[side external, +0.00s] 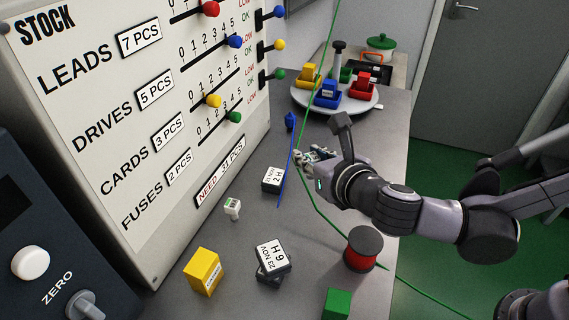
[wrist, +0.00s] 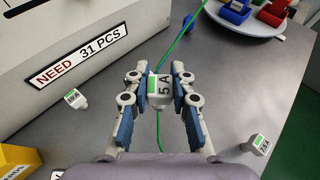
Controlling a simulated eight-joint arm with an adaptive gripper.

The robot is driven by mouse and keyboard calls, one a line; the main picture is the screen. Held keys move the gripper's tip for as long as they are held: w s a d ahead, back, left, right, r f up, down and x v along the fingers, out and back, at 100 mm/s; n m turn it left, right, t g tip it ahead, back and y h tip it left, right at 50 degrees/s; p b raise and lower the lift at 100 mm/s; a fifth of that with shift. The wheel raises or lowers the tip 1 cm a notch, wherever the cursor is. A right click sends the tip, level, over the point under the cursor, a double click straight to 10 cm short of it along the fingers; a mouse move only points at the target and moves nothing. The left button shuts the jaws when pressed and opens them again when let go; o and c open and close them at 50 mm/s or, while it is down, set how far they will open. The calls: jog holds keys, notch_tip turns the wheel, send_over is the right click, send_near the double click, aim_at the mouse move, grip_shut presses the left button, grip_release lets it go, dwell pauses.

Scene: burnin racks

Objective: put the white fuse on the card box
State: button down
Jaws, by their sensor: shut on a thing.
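My gripper (side external: 312,160) is over the bench in the side view. In the wrist view my gripper (wrist: 159,92) is shut on a white fuse (wrist: 159,88) with a green patch and "5 A" on it. The fuse sits between both blue-padded fingers. A second white fuse (side external: 232,208) stands on the bench by the stock board; it also shows in the wrist view (wrist: 75,99). A third white fuse (wrist: 258,144) is at right in the wrist view. A yellow box (side external: 203,270), perhaps the card box, stands at the bench front, away from my gripper.
The stock board (side external: 150,130) lines the left. A round turntable (side external: 333,105) holds coloured bins at the back. White-labelled dark blocks (side external: 272,258), a red spool (side external: 360,256) and a green box (side external: 337,303) stand in front. A green cable (side external: 330,222) crosses the bench near my gripper.

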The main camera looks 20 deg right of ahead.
jog(key=s+a+r+n+g+y, duration=0.15)
jog(key=a+n+y, duration=0.4)
jog(key=a, duration=0.75)
notch_tip(320, 180, up, 3)
jog(key=n+g+y, duration=0.3)
jog(key=n+y, duration=0.1)
jog(key=y, duration=0.1)
send_over(198, 262)
jog(key=shift+t+h, duration=0.25)
jog(key=shift+f, duration=3.4)
jog(key=shift+f, duration=0.1)
jog(key=c, duration=1.2)
grip_release()
jog(key=shift+o, duration=0.2)
